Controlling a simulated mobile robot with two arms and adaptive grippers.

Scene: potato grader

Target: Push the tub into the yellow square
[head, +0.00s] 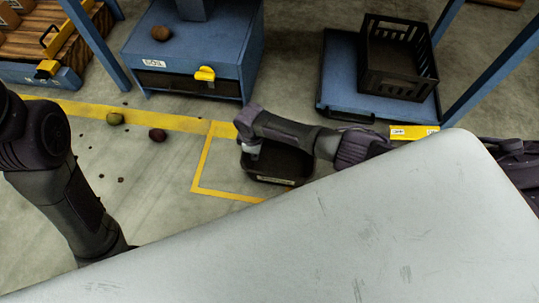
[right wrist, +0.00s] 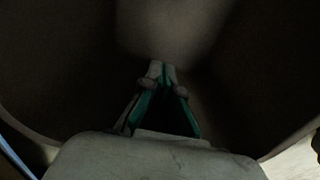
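The dark tub (head: 287,164) stands on the floor, over the right part of the yellow square (head: 198,166). The square's left side and parts of its top and bottom lines show; its right side is hidden by the tub and my arm. Bare floor shows inside the square left of the tub. My right gripper (head: 250,149) points down into the tub near its left wall, its tips hidden in the head view. In the right wrist view its fingers (right wrist: 160,69) meet at the tips, with nothing seen between them, against the tub's dark inside. My left gripper is out of view.
A blue cabinet (head: 225,45) with a yellow handle stands behind the square. A blue platform (head: 338,75) bears a black crate (head: 368,62) at the back right. Potatoes (head: 157,135) and clods lie on the floor left of the square.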

